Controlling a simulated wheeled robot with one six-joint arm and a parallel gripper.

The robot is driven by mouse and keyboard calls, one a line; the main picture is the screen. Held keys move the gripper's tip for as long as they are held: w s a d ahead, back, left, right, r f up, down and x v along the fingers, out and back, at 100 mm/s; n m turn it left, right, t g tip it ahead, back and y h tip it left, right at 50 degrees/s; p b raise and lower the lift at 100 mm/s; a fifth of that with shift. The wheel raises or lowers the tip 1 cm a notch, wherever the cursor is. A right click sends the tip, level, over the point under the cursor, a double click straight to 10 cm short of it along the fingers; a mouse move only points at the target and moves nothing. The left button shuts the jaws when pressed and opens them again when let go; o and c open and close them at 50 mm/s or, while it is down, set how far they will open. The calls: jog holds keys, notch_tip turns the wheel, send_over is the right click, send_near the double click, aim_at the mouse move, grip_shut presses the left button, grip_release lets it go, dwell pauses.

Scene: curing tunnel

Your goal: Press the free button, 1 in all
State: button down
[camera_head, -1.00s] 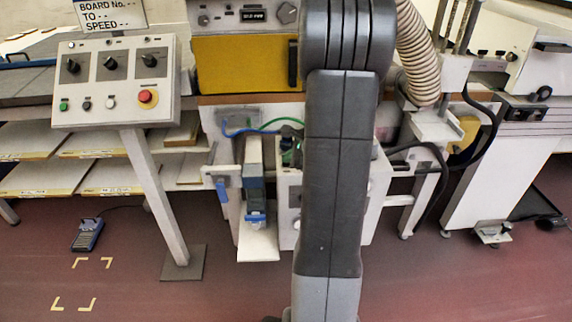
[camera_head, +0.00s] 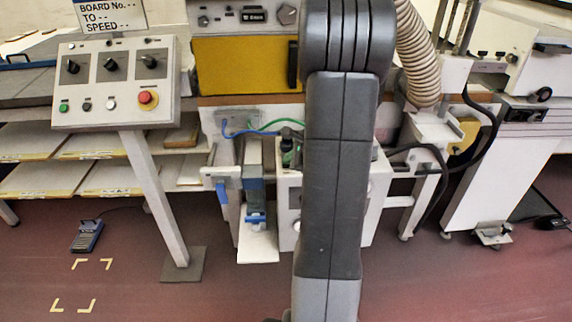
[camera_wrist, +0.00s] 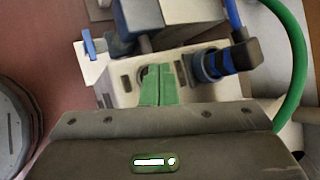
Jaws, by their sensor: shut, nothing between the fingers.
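In the wrist view, my gripper (camera_wrist: 158,85) has green fingers, closed together with nothing between them. They point at a pale box (camera_wrist: 122,92) with dark slots; I cannot tell whether they touch it. A round blue and black fitting (camera_wrist: 212,64) is right of the fingertips. I cannot tell which part is the free button. In the head view, my arm hides most of the gripper. The control panel (camera_head: 120,75) at the left carries a green button (camera_head: 64,107), a black one (camera_head: 87,106), a white one (camera_head: 111,103) and a red one on yellow (camera_head: 147,98).
A green hose (camera_wrist: 292,75) curves down the right of the wrist view. A blue lever (camera_wrist: 89,46) stands at its left. In the head view, a ribbed duct (camera_head: 417,50) is right of my arm, and a blue pedal (camera_head: 87,236) lies on the floor at left.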

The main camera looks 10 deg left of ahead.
jog(key=shift+r+p, duration=0.3)
jog(key=shift+r, duration=0.3)
jog(key=shift+r+p, duration=2.15)
jog(key=shift+r, duration=0.35)
